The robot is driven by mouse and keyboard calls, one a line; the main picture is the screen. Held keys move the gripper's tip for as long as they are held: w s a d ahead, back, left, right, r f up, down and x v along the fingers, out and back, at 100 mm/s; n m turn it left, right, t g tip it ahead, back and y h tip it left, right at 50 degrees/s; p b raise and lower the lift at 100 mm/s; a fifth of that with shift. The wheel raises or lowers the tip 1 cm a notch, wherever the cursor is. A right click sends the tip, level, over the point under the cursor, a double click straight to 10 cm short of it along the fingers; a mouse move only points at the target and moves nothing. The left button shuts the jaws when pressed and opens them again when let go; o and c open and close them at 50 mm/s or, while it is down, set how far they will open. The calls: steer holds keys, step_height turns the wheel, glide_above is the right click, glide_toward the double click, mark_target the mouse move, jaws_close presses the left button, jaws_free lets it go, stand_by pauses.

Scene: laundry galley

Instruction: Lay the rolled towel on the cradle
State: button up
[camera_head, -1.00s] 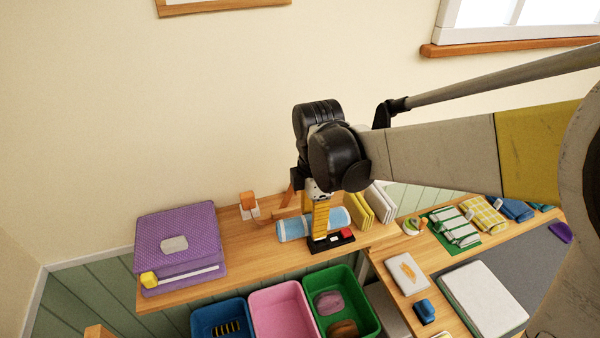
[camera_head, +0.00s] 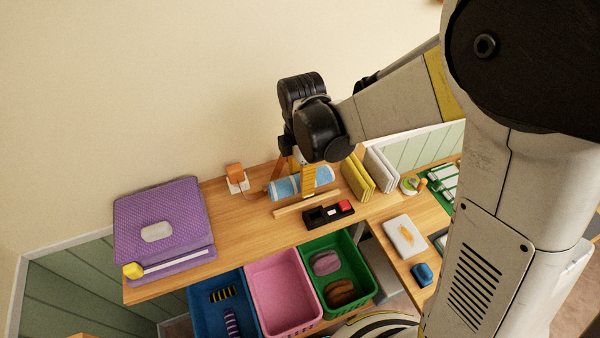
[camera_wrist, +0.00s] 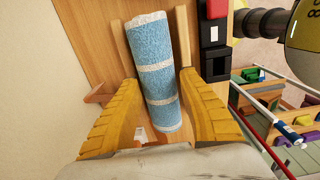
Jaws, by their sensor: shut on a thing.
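The rolled towel (camera_head: 318,177) is light blue with white bands; it also shows in the wrist view (camera_wrist: 158,60), running lengthwise between my fingers. My gripper (camera_head: 296,180) is shut on it, with one yellow finger on each side in the wrist view (camera_wrist: 160,88). The cradle (camera_head: 306,204) shows as pale wooden rails on the shelf. In the wrist view its rails (camera_wrist: 185,42) flank the towel left and right. The towel is over the gap between them; whether it touches them I cannot tell. My fingers and the towel hide part of the cradle.
A black tray with a red block (camera_head: 328,214) lies close in front of the cradle. Yellow folded cloths (camera_head: 357,180) stand to the right. An orange-and-white item (camera_head: 237,179) and a purple stack (camera_head: 160,225) are left. Blue, pink and green bins (camera_head: 283,290) sit below the front edge.

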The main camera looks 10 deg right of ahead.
steer(key=shift+f, duration=0.55)
steer(key=shift+f, duration=0.1)
steer(key=o, duration=1.2)
step_height(320, 180, up, 12)
steer(key=shift+r+p, duration=0.1)
steer(key=shift+p, duration=0.6)
steer(key=s+d+r+m+t, duration=0.2)
steer(key=s+d+m, duration=0.3)
steer(key=m, duration=0.5)
steer(key=s+d+r+m+t, duration=0.3)
steer(key=s+d+m+t, duration=0.2)
steer(key=d+m, duration=0.3)
steer(key=m, duration=0.3)
steer(key=shift+s+d+r, duration=0.15)
steer(key=shift+s+d, duration=0.1)
steer(key=shift+s, duration=0.1)
